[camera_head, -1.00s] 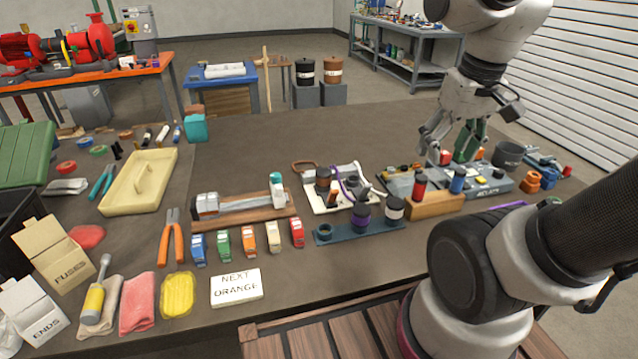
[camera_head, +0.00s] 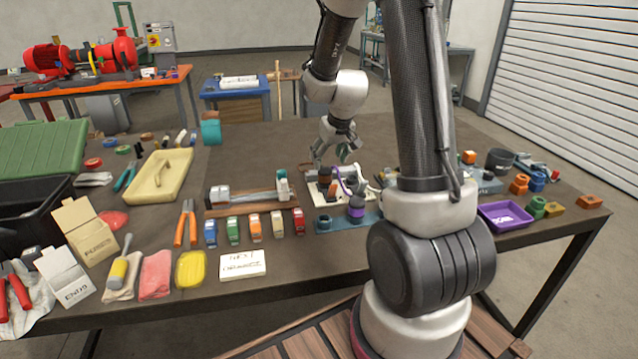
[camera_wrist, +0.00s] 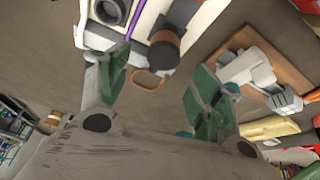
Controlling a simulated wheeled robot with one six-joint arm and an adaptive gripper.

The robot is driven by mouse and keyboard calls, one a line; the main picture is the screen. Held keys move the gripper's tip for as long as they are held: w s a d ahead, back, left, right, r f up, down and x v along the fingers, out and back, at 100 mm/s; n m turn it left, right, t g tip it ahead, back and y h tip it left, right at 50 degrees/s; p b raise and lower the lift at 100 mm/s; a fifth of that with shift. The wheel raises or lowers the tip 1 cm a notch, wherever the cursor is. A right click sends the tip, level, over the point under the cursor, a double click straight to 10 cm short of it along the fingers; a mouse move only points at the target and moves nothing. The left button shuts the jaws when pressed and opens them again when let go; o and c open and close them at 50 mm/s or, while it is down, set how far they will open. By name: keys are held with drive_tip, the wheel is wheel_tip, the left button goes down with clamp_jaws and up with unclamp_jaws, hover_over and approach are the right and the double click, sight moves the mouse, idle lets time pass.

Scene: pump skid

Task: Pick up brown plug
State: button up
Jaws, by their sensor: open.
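A dark plug with a brown band (camera_head: 325,174) stands on a white board (camera_head: 318,196), just below my gripper (camera_head: 337,154) in the head view. In the wrist view the same plug (camera_wrist: 166,46) is at the top centre, beyond the fingertips. My gripper (camera_wrist: 158,78) is open and empty, with its green-padded fingers wide apart. The plug is not between the fingers. Its lower end and seat are partly hidden.
An orange plug (camera_head: 333,189) and a purple cable (camera_wrist: 132,18) are close beside it on the board. A wooden block with a grey clamp-like device (camera_head: 224,196) is to the left. A blue rack (camera_head: 337,224) stands in front. My arm hides the right-middle of the table.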

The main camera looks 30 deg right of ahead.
sight(325, 170)
drive_tip(key=x, duration=0.6)
drive_tip(key=shift+s+a+f, duration=0.1)
drive_tip(key=shift+a+f, duration=0.05)
drive_tip(key=shift+f, duration=0.3)
drive_tip(key=c, duration=1.2)
wheel_tip(325, 170, up, 10)
drive_tip(key=shift+r, duration=0.1)
